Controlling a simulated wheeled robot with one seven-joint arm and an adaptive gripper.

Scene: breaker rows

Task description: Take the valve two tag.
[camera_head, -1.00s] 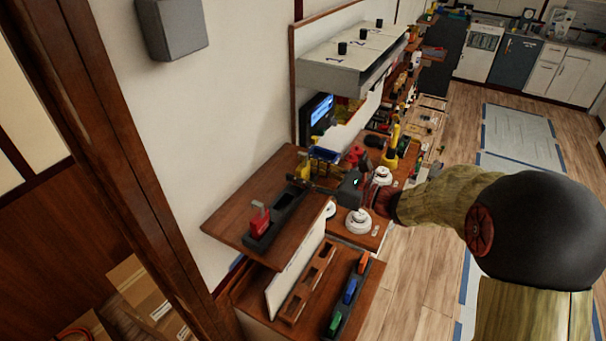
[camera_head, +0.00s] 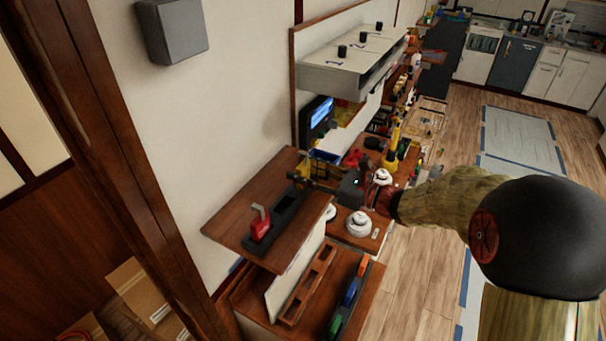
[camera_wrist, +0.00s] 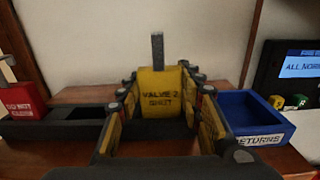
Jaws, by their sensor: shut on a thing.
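The valve two tag (camera_wrist: 160,92) is a yellow block lettered "VALVE 2 SHUT", with a grey post rising from its top. It stands upright between the two fingers of my gripper (camera_wrist: 161,108) in the wrist view. My gripper is shut on it, with one finger at each side. In the head view my gripper (camera_head: 318,184) is at the far end of the dark rack (camera_head: 284,218) on the wooden shelf. The tag is small and partly hidden there.
A red tag (camera_wrist: 22,101) stands in the rack at left; it also shows in the head view (camera_head: 258,224). A blue tray labelled "RETURNS" (camera_wrist: 257,138) is close at right. A lit screen (camera_wrist: 300,68) stands beyond it. The wall is close behind.

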